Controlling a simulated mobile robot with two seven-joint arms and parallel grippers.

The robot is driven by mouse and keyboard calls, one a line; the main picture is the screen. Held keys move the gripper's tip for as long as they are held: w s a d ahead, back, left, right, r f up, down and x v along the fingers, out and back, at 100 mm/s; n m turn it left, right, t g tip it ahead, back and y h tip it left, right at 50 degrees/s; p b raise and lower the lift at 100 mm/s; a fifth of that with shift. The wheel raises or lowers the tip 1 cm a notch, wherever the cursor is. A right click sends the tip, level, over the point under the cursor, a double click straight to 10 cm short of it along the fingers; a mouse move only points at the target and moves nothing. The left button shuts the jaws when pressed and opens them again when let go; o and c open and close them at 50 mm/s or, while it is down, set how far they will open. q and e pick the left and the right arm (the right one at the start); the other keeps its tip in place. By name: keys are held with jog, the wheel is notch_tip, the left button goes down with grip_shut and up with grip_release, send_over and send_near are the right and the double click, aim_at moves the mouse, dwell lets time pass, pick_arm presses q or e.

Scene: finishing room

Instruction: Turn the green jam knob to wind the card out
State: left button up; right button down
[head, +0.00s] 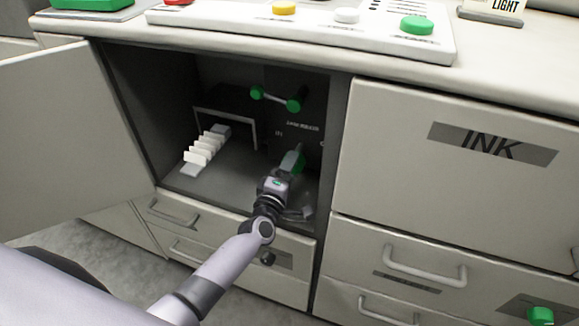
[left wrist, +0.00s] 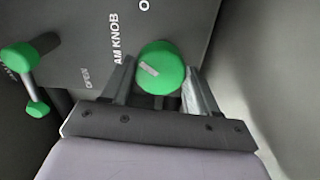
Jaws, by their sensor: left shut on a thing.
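The green jam knob (left wrist: 160,68) shows in the left wrist view below the partly cut label "AM KNOB", with a pale mark on its face. In the head view the knob (head: 298,163) is partly hidden by my left gripper (head: 291,160). The left gripper reaches into the open cabinet. In the left wrist view the left gripper (left wrist: 158,85) has one finger on each side of the knob and is shut on it. A row of white cards or fins (head: 205,146) stands on the cabinet floor at left; I cannot tell which is the jammed card. My right gripper is not in view.
A green-ended lever (head: 275,98) is above the knob, and also shows in the left wrist view (left wrist: 25,75). The cabinet door (head: 70,135) stands open at left. The INK panel (head: 450,150) is closed at right. A button panel (head: 310,25) lies on top.

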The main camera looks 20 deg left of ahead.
pick_arm(q)
jog(key=m+p, duration=0.1)
jog(key=m, duration=0.2)
jog(key=shift+m, duration=0.9)
jog(key=o, duration=1.1)
jog(key=shift+c, duration=0.2)
jog(key=shift+s, duration=0.1)
jog(key=shift+s+a+p, duration=0.1)
jog(key=shift+s+p, duration=0.8)
jog(key=shift+s, duration=2.65)
